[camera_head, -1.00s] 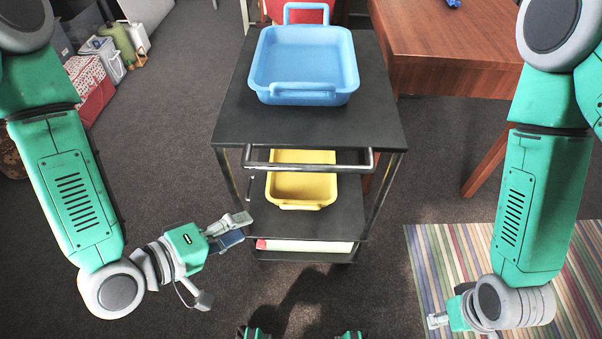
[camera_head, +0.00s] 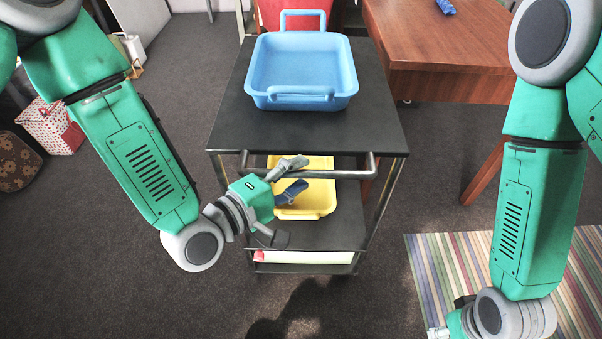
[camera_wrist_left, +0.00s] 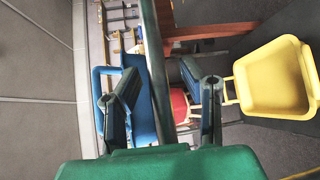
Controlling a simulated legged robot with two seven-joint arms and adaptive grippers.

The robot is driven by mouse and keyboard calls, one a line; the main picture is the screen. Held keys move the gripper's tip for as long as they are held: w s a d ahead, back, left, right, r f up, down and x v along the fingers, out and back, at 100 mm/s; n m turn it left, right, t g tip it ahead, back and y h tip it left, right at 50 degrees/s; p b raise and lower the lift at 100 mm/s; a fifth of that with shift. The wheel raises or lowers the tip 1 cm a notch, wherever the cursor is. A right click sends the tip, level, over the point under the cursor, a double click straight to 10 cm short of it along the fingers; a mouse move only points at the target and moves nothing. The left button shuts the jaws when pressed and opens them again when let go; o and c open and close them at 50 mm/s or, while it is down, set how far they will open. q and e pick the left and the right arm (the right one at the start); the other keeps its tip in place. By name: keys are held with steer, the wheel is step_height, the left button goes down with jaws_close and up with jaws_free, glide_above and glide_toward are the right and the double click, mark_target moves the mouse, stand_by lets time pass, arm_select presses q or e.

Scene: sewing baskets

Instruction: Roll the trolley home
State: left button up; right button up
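The trolley (camera_head: 300,135) is black with a dark top. Its metal handle (camera_head: 335,174) runs across the near side. A blue tray (camera_head: 302,104) stands on the top, and a yellow bin (camera_head: 318,205) sits on the shelf below. My left gripper (camera_head: 291,179) is at the left half of the handle, fingers spread. In the left wrist view, a dark bar (camera_wrist_left: 160,65), apparently the handle, passes between the spread fingers (camera_wrist_left: 168,98) with gaps on both sides. My right gripper (camera_head: 440,332) is low at the bottom edge, cut off, away from the trolley.
A wooden table (camera_head: 445,55) stands right of the trolley, with a blue item (camera_head: 445,7) on it. A red chair (camera_head: 290,12) is behind the trolley. A striped rug (camera_head: 425,270) lies at lower right. A red-white box (camera_head: 50,126) stands left. Carpet left of the trolley is clear.

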arm_select(q)
steer(key=shift+w+d, duration=0.35)
steer(key=shift+d, duration=0.25)
arm_select(e)
steer(key=shift+d+f, duration=0.15)
steer(key=shift+d, duration=0.05)
arm_select(q)
jaws_close()
steer(key=shift+w+a, duration=0.1)
